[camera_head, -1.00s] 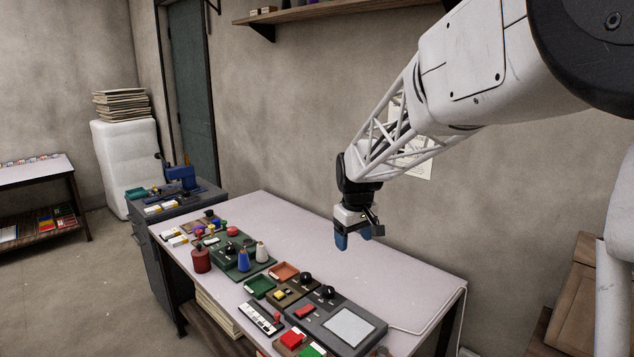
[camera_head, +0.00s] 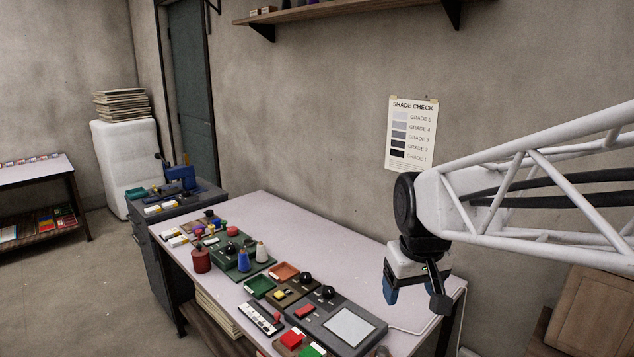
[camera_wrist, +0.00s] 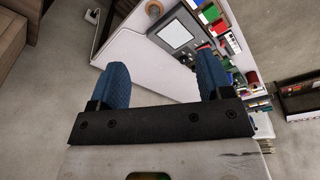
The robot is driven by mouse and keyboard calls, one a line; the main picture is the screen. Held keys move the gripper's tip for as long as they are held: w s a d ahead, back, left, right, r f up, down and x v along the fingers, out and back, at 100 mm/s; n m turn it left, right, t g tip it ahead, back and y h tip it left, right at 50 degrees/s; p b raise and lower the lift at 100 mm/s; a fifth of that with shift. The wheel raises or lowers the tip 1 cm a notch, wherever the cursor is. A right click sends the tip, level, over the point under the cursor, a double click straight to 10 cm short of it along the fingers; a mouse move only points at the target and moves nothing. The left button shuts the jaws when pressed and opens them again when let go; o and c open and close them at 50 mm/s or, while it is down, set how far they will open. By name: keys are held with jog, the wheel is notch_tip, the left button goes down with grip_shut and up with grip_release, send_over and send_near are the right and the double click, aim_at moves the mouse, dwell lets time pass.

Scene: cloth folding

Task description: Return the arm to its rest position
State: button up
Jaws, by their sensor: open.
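My gripper (camera_head: 415,291) hangs pointing down in the head view, in front of the right end of the table (camera_head: 300,232). My white lattice arm comes in from the right edge above it. In the wrist view my gripper (camera_wrist: 161,82) shows two blue padded fingers spread wide apart. Nothing is between the fingers but a view of the table edge and the floor. The gripper appears above the table's level, touching nothing that I can see.
A grey device with a pale screen (camera_head: 349,327), small trays, spools and bottles crowd the table's near side. The far side of the tabletop is bare. A wooden cabinet (camera_head: 590,325) stands at the right. A Shade Check poster (camera_head: 411,132) hangs on the wall.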

jog(key=s+d+f+m, duration=0.2)
jog(key=s+f, duration=0.1)
jog(key=s, duration=1.1)
jog(key=shift+s+f, duration=0.2)
jog(key=shift+s, duration=0.2)
jog(key=shift+d, duration=0.1)
jog(key=shift+c, duration=0.5)
dwell(0.5)
